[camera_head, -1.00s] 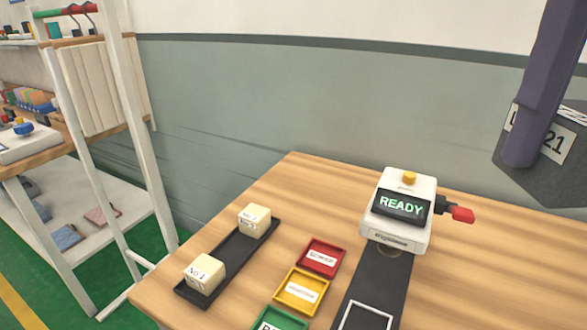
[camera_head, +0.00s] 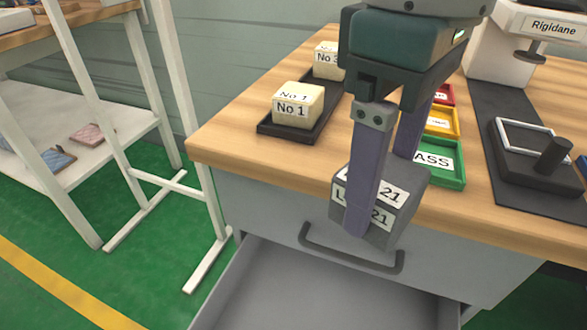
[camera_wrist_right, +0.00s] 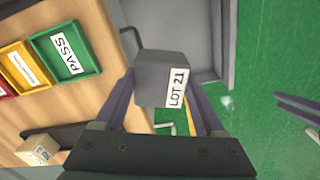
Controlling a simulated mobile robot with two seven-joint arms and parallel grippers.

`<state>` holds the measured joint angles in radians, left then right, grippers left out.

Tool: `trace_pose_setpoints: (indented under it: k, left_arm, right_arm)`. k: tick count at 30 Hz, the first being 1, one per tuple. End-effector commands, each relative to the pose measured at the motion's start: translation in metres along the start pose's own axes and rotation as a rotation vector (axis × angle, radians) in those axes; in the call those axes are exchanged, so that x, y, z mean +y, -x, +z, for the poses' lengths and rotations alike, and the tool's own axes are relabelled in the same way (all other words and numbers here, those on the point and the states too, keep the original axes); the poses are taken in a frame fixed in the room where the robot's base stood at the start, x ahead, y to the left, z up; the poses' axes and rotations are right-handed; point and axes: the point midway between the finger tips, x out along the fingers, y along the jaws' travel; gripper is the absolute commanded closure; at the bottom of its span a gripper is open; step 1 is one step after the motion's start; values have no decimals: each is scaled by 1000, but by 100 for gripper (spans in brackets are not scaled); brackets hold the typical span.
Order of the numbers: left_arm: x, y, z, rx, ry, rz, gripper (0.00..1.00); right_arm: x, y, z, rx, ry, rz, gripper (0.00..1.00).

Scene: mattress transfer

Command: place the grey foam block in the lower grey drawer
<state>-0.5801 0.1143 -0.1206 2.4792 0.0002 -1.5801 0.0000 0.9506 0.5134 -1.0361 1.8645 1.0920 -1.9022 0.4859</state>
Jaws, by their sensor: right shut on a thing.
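The grey foam block (camera_head: 408,185), labelled "LOT 21", is held between the purple fingers of my right gripper (camera_head: 384,190). It hangs in front of the table's front edge, in front of the upper drawer's face. In the right wrist view the block (camera_wrist_right: 160,75) sits between the fingertips, its label readable. My left gripper is not in the head view.
The closed upper drawer has a dark handle (camera_head: 350,258) just below the block. On the table are a black tray (camera_head: 268,128) with cream blocks (camera_head: 298,105), red, yellow and green trays (camera_head: 455,178), and a tester (camera_head: 480,60). A white rack (camera_head: 190,130) stands left of the drawer.

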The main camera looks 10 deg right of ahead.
Motion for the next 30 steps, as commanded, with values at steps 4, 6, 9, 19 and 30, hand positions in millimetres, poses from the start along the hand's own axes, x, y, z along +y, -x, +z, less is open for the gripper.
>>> trace_pose_setpoints:
  k: [4,6,9,19,30]
  left_arm:
    - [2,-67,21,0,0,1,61]
    - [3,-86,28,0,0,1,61]
    - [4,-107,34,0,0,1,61]
    - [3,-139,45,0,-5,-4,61]
    - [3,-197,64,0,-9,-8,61]
  right_arm:
    - [-16,-90,-2,1,125,-6,82]
    - [-22,-118,-2,4,180,-7,82]
    - [-30,-150,-2,8,246,-8,82]
    - [-42,-200,-3,14,338,-9,82]
    - [-42,-307,-4,14,337,-7,82]
